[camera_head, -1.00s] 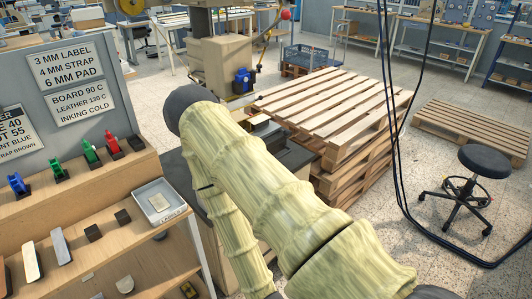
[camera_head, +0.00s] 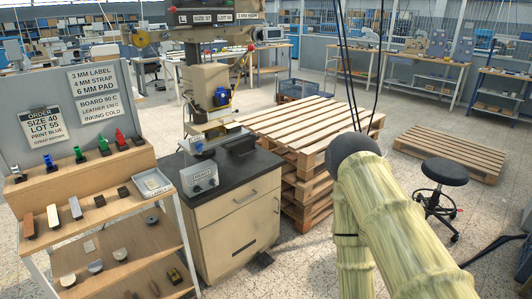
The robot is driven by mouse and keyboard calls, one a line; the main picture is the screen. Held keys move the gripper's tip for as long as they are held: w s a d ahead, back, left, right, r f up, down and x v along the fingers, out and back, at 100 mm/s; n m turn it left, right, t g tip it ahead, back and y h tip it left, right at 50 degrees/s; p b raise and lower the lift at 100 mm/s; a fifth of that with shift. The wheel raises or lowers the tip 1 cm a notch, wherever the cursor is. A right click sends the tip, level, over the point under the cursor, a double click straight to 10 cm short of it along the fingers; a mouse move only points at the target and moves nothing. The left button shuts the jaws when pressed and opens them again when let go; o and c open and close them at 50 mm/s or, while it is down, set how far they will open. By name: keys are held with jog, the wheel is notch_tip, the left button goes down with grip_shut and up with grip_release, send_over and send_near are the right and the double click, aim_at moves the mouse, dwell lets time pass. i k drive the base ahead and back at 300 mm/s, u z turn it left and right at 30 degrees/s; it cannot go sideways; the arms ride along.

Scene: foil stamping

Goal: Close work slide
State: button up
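The foil stamping press (camera_head: 207,85) stands on a dark-topped cabinet (camera_head: 240,208) left of centre. A pale flat plate (camera_head: 215,130) sits under its head and may be the work slide. It is too small to tell how far out it stands. A dark block (camera_head: 238,146) lies beside it on the cabinet top, and a grey control box (camera_head: 199,178) with knobs stands at the front. My arm, in a pale green sleeve, fills the lower right. My gripper is not in view.
A shelf rack (camera_head: 100,205) with coloured-handled tools, strips and a tray (camera_head: 152,183) stands left of the cabinet. Stacked pallets (camera_head: 300,130) stand behind it to the right. A black stool (camera_head: 444,173) and a single pallet (camera_head: 450,153) are farther right. Floor shows between them.

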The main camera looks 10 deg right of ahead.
aim_at(238, 147)
jog(key=u, duration=0.8)
jog(key=i, duration=1.2)
jog(key=z, duration=0.55)
jog(key=i, duration=0.6)
jog(key=z, duration=0.55)
